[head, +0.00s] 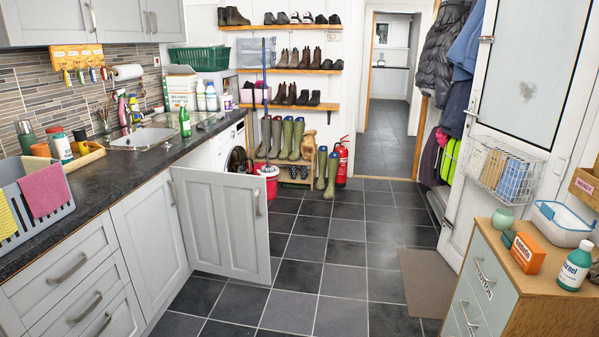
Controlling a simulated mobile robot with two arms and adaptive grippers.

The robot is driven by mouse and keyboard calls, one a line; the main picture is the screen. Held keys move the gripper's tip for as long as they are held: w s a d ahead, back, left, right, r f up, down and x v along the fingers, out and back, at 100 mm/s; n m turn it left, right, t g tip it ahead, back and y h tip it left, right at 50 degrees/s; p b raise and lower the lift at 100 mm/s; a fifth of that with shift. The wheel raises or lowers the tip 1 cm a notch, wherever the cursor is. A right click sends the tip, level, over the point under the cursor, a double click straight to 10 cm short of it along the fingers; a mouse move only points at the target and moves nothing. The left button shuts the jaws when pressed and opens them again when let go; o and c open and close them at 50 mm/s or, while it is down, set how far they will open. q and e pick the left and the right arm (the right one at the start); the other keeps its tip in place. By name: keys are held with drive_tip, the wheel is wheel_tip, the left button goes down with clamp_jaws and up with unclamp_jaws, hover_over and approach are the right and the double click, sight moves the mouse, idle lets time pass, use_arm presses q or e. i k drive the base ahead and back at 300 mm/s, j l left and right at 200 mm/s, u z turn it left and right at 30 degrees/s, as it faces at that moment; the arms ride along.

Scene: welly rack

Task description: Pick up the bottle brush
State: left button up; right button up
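I cannot clearly make out the bottle brush. A thin, upright, brush-like item (103,118) stands at the back of the worktop left of the sink (143,138), but it is too small to tell what it is. Neither of my grippers is in view.
The worktop (105,185) on the left holds a grey crate (40,200) with cloths, and bottles. A cupboard door (228,225) stands open into the room. A drawer unit (530,285) is at the right. A mop bucket (267,178) and boots are at the back. The tiled floor (340,255) is clear mid-room.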

sight(220, 115)
drive_tip(key=i+z, duration=0.3)
drive_tip(key=i, duration=1.65)
drive_tip(key=i+u, duration=0.25)
drive_tip(key=i, duration=0.25)
drive_tip(key=i+u, duration=0.2)
drive_tip(key=i, duration=0.3)
drive_tip(key=i+l+u, duration=0.25)
drive_tip(key=i, duration=0.2)
drive_tip(key=i+l+u, duration=0.25)
drive_tip(key=i, duration=0.25)
drive_tip(key=i+l+u, duration=0.15)
drive_tip(key=u, duration=0.15)
drive_tip(key=i+l+u, duration=0.25)
drive_tip(key=k+u, duration=0.2)
drive_tip(key=u, duration=0.25)
drive_tip(key=k+j+u, duration=0.2)
drive_tip(key=u, duration=0.25)
drive_tip(key=i+l+u, duration=0.25)
drive_tip(key=l+u, duration=0.3)
drive_tip(key=i+l+u, duration=0.1)
drive_tip(key=l+u, duration=0.15)
drive_tip(key=l, duration=0.25)
drive_tip(key=l+u, duration=0.25)
drive_tip(key=l, duration=0.15)
drive_tip(key=i, duration=0.05)
